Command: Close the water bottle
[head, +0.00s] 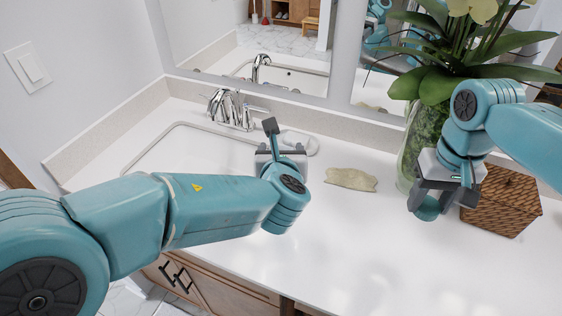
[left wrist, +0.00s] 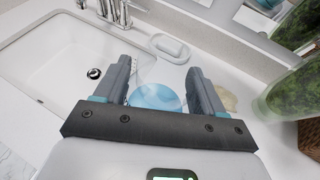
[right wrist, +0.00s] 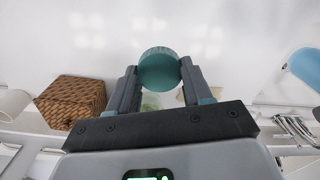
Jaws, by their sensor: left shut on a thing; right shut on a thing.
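The water bottle (left wrist: 155,96), clear with light blue, is between the fingers of my left gripper (left wrist: 160,85) in the left wrist view. In the head view my left gripper (head: 280,150) is above the counter by the sink, and the arm hides most of the bottle. My right gripper (head: 440,195) is shut on a round teal cap (head: 428,209) at the right. The cap also shows between the right fingers (right wrist: 158,80) in the right wrist view. The cap and the bottle are well apart.
A sink (head: 185,150) with a chrome faucet lies left, with a soap dish (head: 300,142) beside it. A beige cloth-like piece (head: 351,179) lies mid-counter. A plant in a glass vase (head: 408,160) and a woven box (head: 508,203) stand near my right gripper. The front counter is clear.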

